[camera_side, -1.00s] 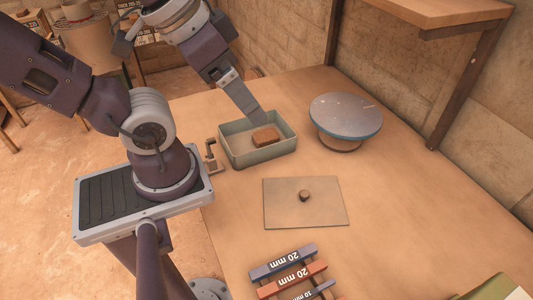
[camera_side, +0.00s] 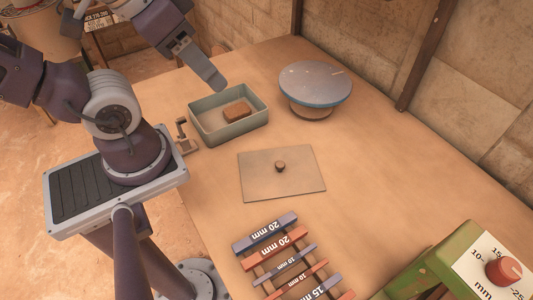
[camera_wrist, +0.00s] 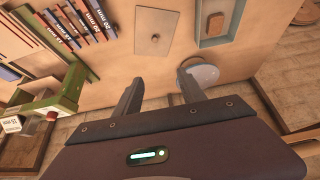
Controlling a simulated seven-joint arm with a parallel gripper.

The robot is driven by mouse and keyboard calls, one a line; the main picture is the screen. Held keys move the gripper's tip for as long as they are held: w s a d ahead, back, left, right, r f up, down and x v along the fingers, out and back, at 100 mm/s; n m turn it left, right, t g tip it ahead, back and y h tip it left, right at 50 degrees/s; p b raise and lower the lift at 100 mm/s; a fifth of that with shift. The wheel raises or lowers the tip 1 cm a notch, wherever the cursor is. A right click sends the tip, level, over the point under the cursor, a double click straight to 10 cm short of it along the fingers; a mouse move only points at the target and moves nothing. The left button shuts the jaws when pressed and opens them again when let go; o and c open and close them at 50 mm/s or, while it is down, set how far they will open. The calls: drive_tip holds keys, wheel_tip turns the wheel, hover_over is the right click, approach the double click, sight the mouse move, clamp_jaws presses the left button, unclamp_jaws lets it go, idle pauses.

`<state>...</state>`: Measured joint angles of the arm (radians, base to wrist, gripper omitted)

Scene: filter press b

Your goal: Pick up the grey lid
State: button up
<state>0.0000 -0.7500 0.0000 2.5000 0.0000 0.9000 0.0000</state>
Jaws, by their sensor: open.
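The grey lid (camera_side: 300,181) is a thin flat rectangular plate with a small brown knob (camera_side: 280,166) at its middle. It lies flat on the table in front of the open box. It also shows at the top of the wrist view (camera_wrist: 165,18). My gripper (camera_side: 218,84) hangs in the air near the box's back edge, apart from the lid. In the wrist view, its two fingers (camera_wrist: 160,88) are spread with nothing between them.
An open grey-green box (camera_side: 232,131) holds a brown block (camera_side: 237,112). A round turntable (camera_side: 316,84) stands behind and right of it. A rack of labelled bars (camera_side: 281,252) and a green device with a red knob (camera_side: 508,271) are at the front. Table right of the lid is clear.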

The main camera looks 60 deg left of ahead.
drive_tip(key=m+g+y, duration=0.1)
drive_tip(key=m+g, duration=0.4)
drive_tip(key=m, duration=1.5)
hover_over(280, 164)
drive_tip(key=d, duration=0.2)
wheel_tip(280, 164, down, 24)
drive_tip(key=f, duration=0.2)
drive_tip(key=a+f, duration=0.1)
drive_tip(key=f, duration=0.2)
drive_tip(key=a+f, duration=0.1)
drive_tip(key=f, duration=0.1)
drive_tip(key=shift+f, duration=0.15)
clamp_jaws()
